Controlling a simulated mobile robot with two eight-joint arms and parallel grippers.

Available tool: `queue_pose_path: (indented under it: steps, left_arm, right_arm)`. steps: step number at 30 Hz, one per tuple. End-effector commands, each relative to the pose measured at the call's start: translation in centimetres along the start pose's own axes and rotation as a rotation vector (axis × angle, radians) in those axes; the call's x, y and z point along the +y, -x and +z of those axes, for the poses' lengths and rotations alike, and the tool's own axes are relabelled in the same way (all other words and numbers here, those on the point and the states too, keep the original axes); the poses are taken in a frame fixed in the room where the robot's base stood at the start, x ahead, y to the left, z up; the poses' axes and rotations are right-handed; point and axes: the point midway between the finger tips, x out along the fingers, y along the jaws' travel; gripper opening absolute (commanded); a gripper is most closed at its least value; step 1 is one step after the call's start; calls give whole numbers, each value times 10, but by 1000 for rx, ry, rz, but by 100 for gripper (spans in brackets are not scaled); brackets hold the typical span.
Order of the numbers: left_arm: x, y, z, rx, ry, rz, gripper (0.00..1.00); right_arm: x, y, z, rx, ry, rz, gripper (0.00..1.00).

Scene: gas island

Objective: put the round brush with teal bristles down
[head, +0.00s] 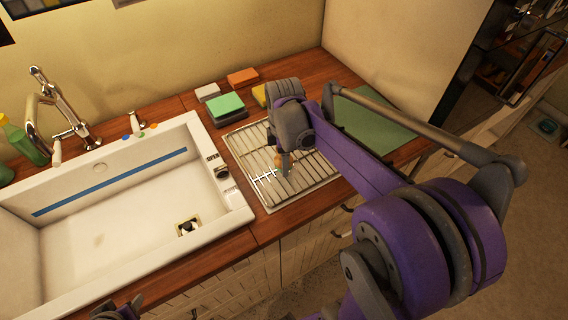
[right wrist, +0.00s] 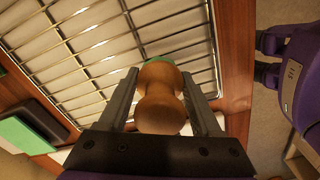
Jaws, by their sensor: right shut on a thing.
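The round brush (right wrist: 160,105) has a rounded orange-brown wooden body, and a bit of teal shows at its far end in the right wrist view. My right gripper (head: 284,163) is shut on it, with one finger on each side of the wood. In the head view the brush (head: 279,160) is a small orange spot at the fingers, over the wire rack (head: 309,187) beside the sink. I cannot tell whether its bristles touch the wires. A small part of my left arm's end (head: 118,312) shows at the bottom edge of the head view; its fingers are not clear.
A white sink (head: 110,245) with a tap lies left of the rack. Green (head: 225,106) and orange (head: 243,77) sponges stand behind the rack. A green mat (head: 375,120) lies to its right. Much of the rack is bare.

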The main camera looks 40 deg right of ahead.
Motion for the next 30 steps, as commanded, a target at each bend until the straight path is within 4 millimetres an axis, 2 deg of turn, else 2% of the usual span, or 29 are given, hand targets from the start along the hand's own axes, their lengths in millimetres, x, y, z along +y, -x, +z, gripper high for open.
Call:
queue_pose_path:
  steps: [1,5,14,29,30]
  left_arm:
    - [0,-1,1,-1,0,0,50]
    - [0,-1,2,-2,0,0,50]
    - [0,-2,2,-2,0,0,50]
    - [0,-10,14,-14,0,0,50]
    - [0,-10,14,-14,0,0,50]
  right_arm:
    - [0,-9,0,0,0,0,0]
    - [0,-21,0,0,0,0,0]
    - [0,-23,0,0,0,0,0]
    - [-2,-38,0,0,0,-3,0]
    - [-2,-38,0,0,0,-4,72]
